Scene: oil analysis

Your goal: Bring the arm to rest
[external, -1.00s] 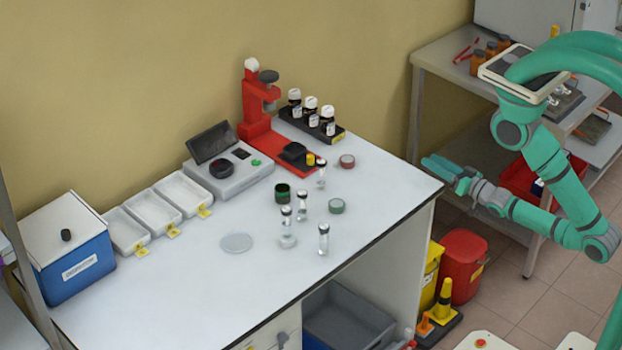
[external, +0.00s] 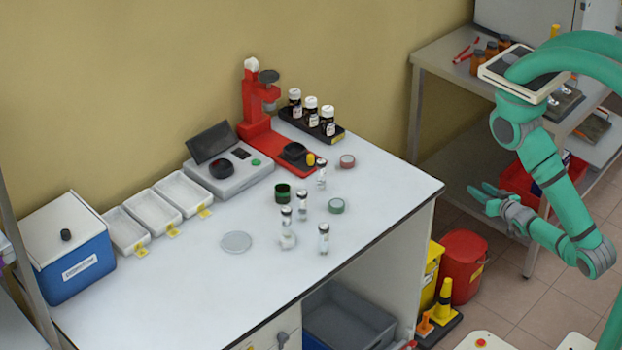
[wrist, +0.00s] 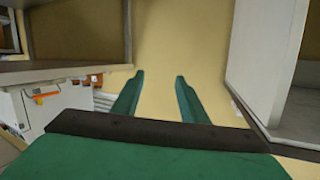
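My gripper (external: 483,191) is in the gap between the white bench and the grey metal shelf unit, right of the bench's right edge. Its green fingers point left in the external view. In the wrist view the two fingers (wrist: 160,80) stand apart with nothing between them. My arm is bent down from the upper right, with its elbow low at the right edge.
The white bench (external: 390,193) holds several vials, trays, a red press (external: 262,130) and a blue box (external: 75,262). The grey shelf unit (external: 436,62) stands behind my arm. A red bin (external: 462,268) and yellow cone (external: 444,298) are on the floor below.

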